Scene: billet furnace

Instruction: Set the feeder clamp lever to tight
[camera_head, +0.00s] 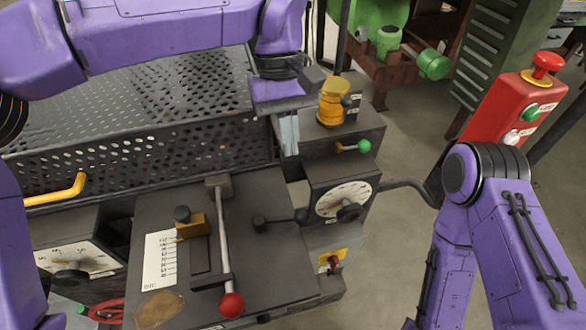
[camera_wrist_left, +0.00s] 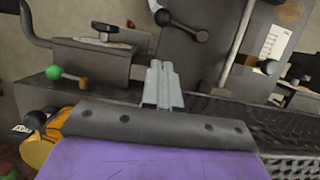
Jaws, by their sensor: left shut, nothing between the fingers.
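No lever in view carries a readable clamp label, so I cannot tell which one is the feeder clamp lever. A long pale lever with a red ball (camera_head: 225,245) lies across the dark panel. A short lever with a green ball (camera_head: 354,147) sits on the upper box, also in the left wrist view (camera_wrist_left: 66,76). My left gripper (camera_head: 289,148) is shut and empty, pointing down above the machine; its fingers show in the wrist view (camera_wrist_left: 162,88).
A perforated metal guard (camera_head: 140,150) stands left of the gripper. An amber lamp (camera_head: 333,103) is close on the right. A white dial (camera_head: 343,198) sits below. A red button box (camera_head: 515,108) stands at far right, near my right arm.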

